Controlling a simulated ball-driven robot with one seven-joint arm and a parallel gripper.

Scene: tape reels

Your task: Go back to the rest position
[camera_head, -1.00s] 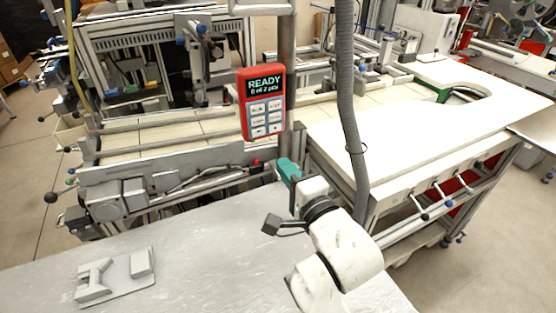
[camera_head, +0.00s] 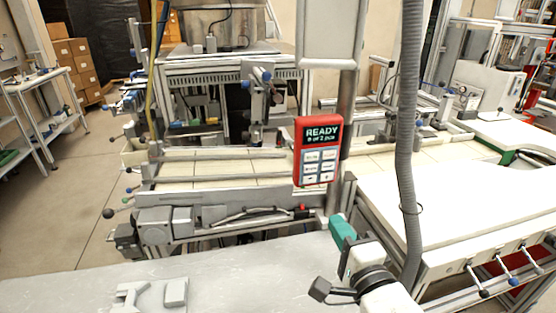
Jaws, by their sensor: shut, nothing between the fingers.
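My gripper (camera_head: 341,230) shows at the lower middle right, with green fingers at the end of my white arm. Its fingers are shut and nothing shows between them. It is above the right end of the grey table (camera_head: 240,275), below a red control panel (camera_head: 318,152) on a metal post. The panel's screen reads READY, with a smaller line about pcs below it. The gripper appears apart from the panel. Most of my arm is cut off by the bottom edge.
A grey fixture (camera_head: 176,292) sits on the table at the lower left. A grey corrugated hose (camera_head: 407,150) hangs right of my gripper. A conveyor line (camera_head: 215,168) runs behind the table, and a white worktop (camera_head: 450,205) lies to the right. Open floor shows at left.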

